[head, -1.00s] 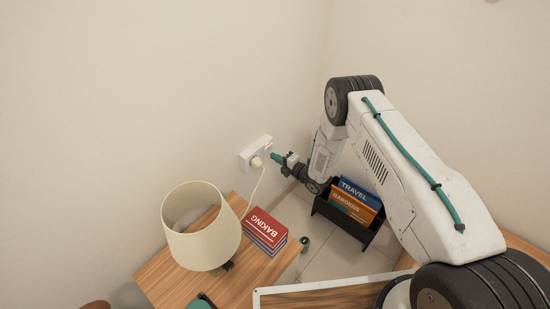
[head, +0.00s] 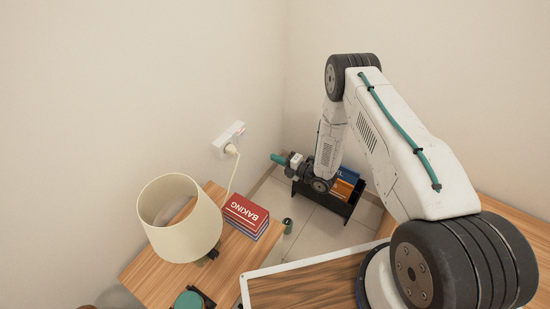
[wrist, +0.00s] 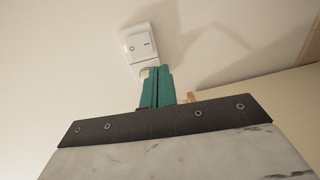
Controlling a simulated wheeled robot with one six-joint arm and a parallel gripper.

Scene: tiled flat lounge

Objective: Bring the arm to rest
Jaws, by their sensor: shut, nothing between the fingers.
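My gripper (head: 275,158) is at the end of my arm, in front of the walls' corner and right of the wall socket (head: 229,139). Its teal fingers (wrist: 156,88) are together with nothing between them in the wrist view. The socket also shows in the wrist view (wrist: 137,43), beyond the fingertips, with a red-lit switch. A pale plug (head: 231,149) with a cord sits in the socket's lower part. In the head view, a gap separates the fingertips from the plug.
A cream lamp (head: 180,218) and a stack of books (head: 246,212) stand on a wooden side table (head: 150,262) at the left. A black book rack (head: 327,203) stands on the floor beneath my gripper. Walls close in behind.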

